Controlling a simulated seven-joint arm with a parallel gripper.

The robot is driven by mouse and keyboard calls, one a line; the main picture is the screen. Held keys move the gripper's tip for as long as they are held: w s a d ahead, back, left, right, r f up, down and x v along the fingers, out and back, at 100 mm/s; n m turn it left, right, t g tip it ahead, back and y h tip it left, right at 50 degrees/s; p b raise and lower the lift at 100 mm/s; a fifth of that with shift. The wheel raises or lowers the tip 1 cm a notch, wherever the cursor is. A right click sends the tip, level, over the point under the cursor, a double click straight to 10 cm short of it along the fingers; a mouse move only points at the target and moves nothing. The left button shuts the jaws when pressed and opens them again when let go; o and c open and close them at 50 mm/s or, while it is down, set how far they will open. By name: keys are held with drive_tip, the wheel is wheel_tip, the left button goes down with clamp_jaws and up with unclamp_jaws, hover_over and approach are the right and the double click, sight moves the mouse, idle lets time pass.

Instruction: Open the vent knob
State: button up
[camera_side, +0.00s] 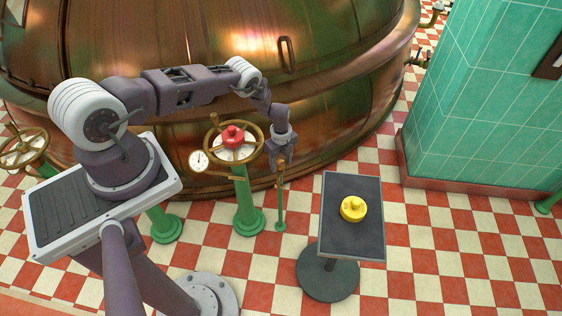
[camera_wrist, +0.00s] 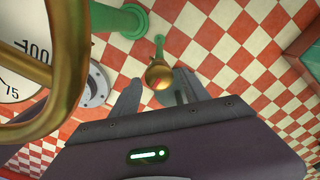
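A brass knob (camera_wrist: 159,74) tops a slim green post (camera_side: 280,205); I take it for the vent knob, though no label shows. A small reddish mark is on it. My gripper (camera_side: 281,163) points down at this post from above. In the wrist view the two fingers of my gripper (camera_wrist: 157,88) stand apart, one on each side of the knob's near part. A gap shows beside the left finger; whether the right finger touches the knob is unclear. In the side view the gripper partly hides the knob.
Left of the post stands a brass handwheel (camera_side: 262,137) with a red knob (camera_side: 233,134) and a white gauge (camera_side: 200,160). A black stand (camera_side: 350,238) with a yellow knob (camera_side: 353,209) is to the right. The copper kettle (camera_side: 340,110) is close behind.

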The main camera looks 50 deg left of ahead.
clamp_jaws()
drive_tip(key=shift+n, duration=0.3)
drive_tip(key=n, duration=0.3)
drive_tip(key=shift+w+a+n, duration=0.1)
drive_tip(key=shift+n, duration=0.3)
drive_tip(key=n, duration=0.4)
drive_tip(key=shift+w+n, duration=0.1)
drive_tip(key=shift+n, duration=0.2)
drive_tip(key=n, duration=0.4)
drive_tip(key=shift+a, duration=0.15)
drive_tip(key=n, duration=0.4)
drive_tip(key=shift+a+n, duration=0.1)
drive_tip(key=shift+n, duration=0.5)
